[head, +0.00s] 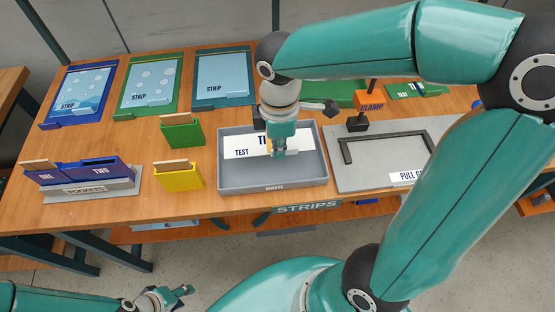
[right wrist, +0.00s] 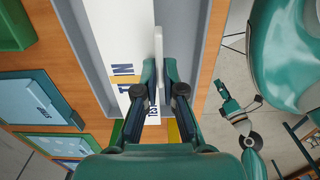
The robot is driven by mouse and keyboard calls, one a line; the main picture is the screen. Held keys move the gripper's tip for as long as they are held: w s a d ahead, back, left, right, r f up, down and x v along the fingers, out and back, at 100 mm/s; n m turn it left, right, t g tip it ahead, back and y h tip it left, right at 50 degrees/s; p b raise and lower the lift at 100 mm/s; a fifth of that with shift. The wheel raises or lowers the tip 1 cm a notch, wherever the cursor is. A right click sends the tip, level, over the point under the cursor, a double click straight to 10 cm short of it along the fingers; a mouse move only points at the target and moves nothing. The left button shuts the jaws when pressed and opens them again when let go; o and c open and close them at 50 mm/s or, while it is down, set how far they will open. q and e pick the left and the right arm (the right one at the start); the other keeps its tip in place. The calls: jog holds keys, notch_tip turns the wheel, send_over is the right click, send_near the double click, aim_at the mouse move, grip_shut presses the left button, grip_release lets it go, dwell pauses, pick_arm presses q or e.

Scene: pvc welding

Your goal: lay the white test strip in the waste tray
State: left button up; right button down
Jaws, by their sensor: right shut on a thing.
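The white test strip (head: 241,146), with dark lettering reading TEST, shows within the grey waste tray (head: 222,182). In the right wrist view the strip (right wrist: 112,35) runs lengthwise along the tray and has a tan band across it. My right gripper (head: 278,152) is over the tray, pointing down. It is shut on a thin, pale upright piece (right wrist: 158,62) at the strip's edge, which looks like part of the strip. The fingers hide part of the lettering. Whether the strip touches the tray floor is unclear. My left gripper (head: 178,294) is low at the bottom left, empty, fingers apart.
A grey board with a black frame (head: 345,150) and an orange clamp (head: 371,99) stands right of the tray. Yellow (head: 180,178) and green (head: 182,134) holders and a blue pocket block (head: 85,171) stand left. Strip boards (head: 222,78) line the back.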

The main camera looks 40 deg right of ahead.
aim_at(278, 167)
jog(key=shift+f+b, duration=0.35)
jog(key=shift+f, duration=2.3)
jog(key=shift+f, duration=0.1)
jog(key=c, duration=1.3)
grip_release()
jog(key=shift+r, duration=0.2)
notch_tip(278, 167, up, 12)
jog(key=shift+f+p, duration=0.1)
jog(key=shift+p, duration=0.85)
